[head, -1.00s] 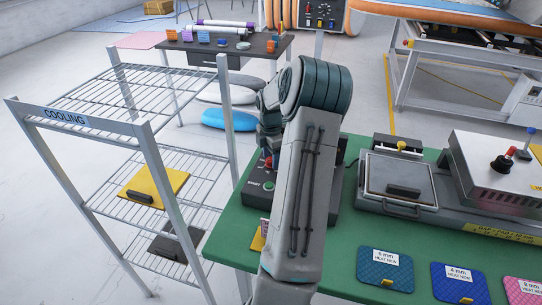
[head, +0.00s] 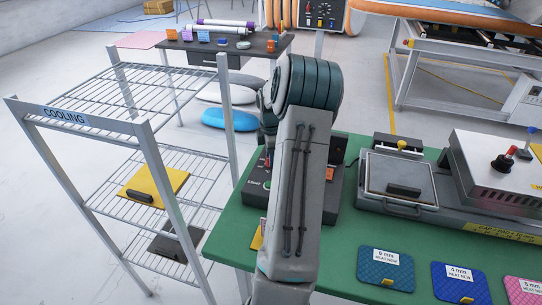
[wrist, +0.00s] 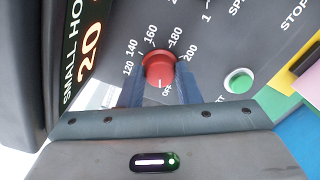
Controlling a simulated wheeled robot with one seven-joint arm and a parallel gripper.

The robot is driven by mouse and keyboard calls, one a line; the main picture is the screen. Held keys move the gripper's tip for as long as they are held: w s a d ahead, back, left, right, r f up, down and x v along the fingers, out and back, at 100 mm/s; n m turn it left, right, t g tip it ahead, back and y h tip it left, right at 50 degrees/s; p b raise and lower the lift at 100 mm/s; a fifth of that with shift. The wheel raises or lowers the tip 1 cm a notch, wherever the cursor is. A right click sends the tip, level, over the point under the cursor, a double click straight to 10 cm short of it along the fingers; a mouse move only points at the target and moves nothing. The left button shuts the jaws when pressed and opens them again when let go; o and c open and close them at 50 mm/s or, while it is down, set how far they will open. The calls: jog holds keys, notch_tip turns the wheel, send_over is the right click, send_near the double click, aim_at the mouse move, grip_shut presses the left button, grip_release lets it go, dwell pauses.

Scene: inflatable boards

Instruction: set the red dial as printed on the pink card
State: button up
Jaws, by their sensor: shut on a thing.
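The red dial (wrist: 159,68) sits on a dark control panel, in the middle of the wrist view. Around it are printed OFF, 120, 140, 160, 180 and 200. A pale mark on the dial's lower side is near OFF. My gripper (wrist: 160,88) has one blue finger on each side of the dial and is shut on it. In the head view my arm hides the dial and most of the panel. A small, partly hidden pinkish card (head: 263,226) shows left of my arm. Its print cannot be read.
A green START button (wrist: 239,82) is right of the dial. A display reading 20 (wrist: 90,42) is at left. On the green table (head: 330,257) are a press (head: 400,178) and several coloured pads. A wire cooling rack (head: 150,225) stands at left.

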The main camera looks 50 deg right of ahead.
jog(key=m, duration=0.4)
jog(key=shift+m+b, duration=0.3)
jog(key=shift+b, duration=0.05)
jog(key=m, duration=0.3)
jog(key=shift+m+b, duration=0.35)
jog(key=shift+m, duration=0.05)
jog(key=m, duration=0.4)
jog(key=shift+b, duration=0.35)
jog(key=m, duration=0.8)
jog(key=shift+m+b, duration=0.3)
jog(key=m, duration=0.3)
jog(key=shift+r+m, duration=0.1)
jog(key=shift+m, duration=0.2)
jog(key=m, duration=0.4)
jog(key=shift+p, duration=0.4)
jog(key=shift+m+p, duration=0.35)
jog(key=shift+m, duration=1.75)
